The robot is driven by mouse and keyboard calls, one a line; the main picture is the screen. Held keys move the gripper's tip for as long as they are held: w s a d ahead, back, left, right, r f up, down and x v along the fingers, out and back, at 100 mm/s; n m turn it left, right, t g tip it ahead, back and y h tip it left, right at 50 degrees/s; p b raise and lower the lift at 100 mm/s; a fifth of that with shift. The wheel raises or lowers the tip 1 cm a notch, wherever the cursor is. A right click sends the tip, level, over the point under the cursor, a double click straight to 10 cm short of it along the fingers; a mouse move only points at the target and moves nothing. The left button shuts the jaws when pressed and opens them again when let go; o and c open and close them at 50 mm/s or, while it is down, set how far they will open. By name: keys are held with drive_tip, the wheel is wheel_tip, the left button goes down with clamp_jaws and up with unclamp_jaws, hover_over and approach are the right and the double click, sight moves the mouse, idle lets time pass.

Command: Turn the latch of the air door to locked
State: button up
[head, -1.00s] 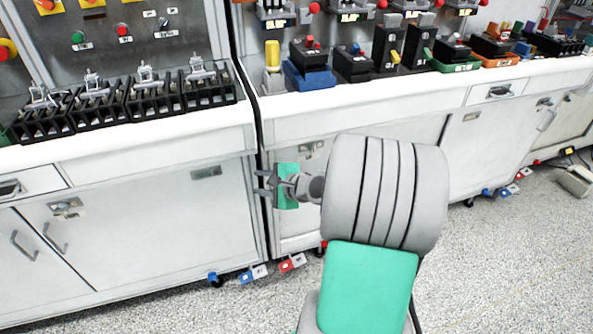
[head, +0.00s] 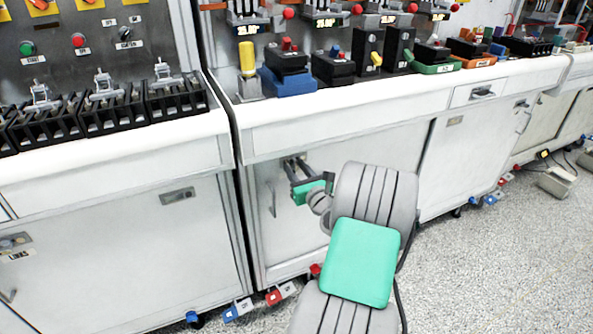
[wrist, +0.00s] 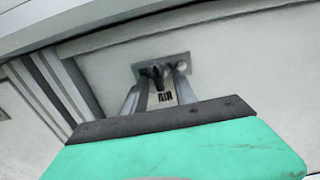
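The air door (head: 285,240) is the white cabinet door below the right-hand bench. Its latch (wrist: 158,72) shows in the wrist view as a dark knob on a metal plate, with a label reading AIR below it. My gripper (head: 295,162) is at the upper part of this door and mostly covers the latch in the head view. In the wrist view, the two fingers of my gripper (wrist: 160,82) stand apart, one on each side of the knob. I cannot tell whether they touch it.
The worktop (head: 350,108) above carries several breakers. The speckled floor (head: 480,270) at right is mostly clear.

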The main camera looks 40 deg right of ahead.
clamp_jaws()
idle(0.8)
drive_tip(key=n+b, duration=0.1)
drive_tip(key=n, duration=0.5)
drive_tip(key=n+b, duration=0.1)
drive_tip(key=n, duration=0.5)
drive_tip(key=d+r+n+b, duration=0.1)
drive_tip(key=n+b, duration=0.1)
drive_tip(key=n, duration=0.3)
drive_tip(key=shift+s+n, duration=0.2)
drive_tip(key=shift+n, duration=0.2)
idle(0.4)
